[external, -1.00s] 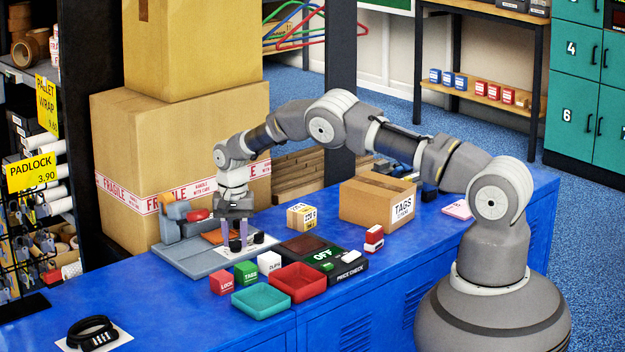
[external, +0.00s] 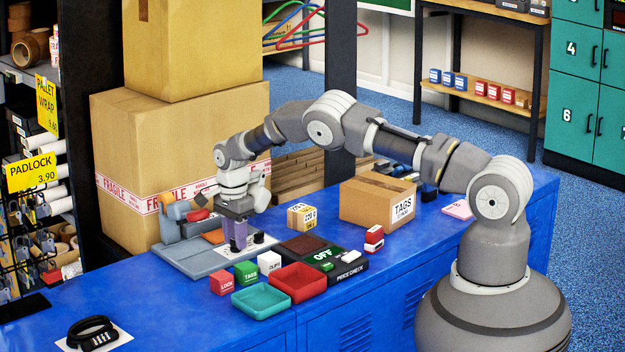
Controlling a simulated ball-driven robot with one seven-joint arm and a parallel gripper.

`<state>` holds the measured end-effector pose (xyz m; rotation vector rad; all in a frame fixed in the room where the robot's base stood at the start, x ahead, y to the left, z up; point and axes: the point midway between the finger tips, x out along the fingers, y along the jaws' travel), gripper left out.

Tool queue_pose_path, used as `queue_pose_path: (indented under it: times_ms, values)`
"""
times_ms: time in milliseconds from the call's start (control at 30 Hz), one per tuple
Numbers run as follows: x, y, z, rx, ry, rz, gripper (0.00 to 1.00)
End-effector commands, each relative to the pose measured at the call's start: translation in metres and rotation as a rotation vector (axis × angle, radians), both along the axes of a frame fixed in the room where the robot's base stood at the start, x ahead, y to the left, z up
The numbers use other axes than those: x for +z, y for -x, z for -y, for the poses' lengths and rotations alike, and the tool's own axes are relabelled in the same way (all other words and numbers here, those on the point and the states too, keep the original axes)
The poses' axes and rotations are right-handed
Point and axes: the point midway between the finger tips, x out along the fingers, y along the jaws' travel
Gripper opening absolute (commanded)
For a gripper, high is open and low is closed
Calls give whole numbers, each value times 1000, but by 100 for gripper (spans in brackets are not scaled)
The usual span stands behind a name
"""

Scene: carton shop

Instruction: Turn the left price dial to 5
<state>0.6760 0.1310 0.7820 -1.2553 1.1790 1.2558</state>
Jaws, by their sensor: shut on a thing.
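The grey price-stamping machine (external: 188,262) stands on the blue counter, with a flat base plate and small dark dials at its front right. My gripper (external: 239,246) points straight down at the left dial, its lilac fingers shut on it. The fingers hide nearly all of that dial, so its number cannot be read. The right dial (external: 259,238) is a small black knob just right of the fingers, apart from them.
A red tray (external: 296,292) and a teal tray (external: 262,312) lie in front, beside red, green and white blocks. A dark price-check unit (external: 345,272) reads OFF. A small carton (external: 302,216) and a TAGS box (external: 362,208) stand to the right. Tall cartons (external: 165,120) rise behind.

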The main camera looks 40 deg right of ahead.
Motion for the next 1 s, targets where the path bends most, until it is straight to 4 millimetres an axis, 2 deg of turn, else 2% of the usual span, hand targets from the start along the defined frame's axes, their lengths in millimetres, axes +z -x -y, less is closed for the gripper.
queue_pose_path:
  times_ms: [667, 700, 800, 1000]
  values:
    - [0, 0, -1, -64, -1, 0, 4]
    - [0, 0, -1, -64, -1, 0, 39]
    - [0, 0, 0, -63, -1, 0, 60]
    - [0, 0, 0, -63, 0, 0, 60]
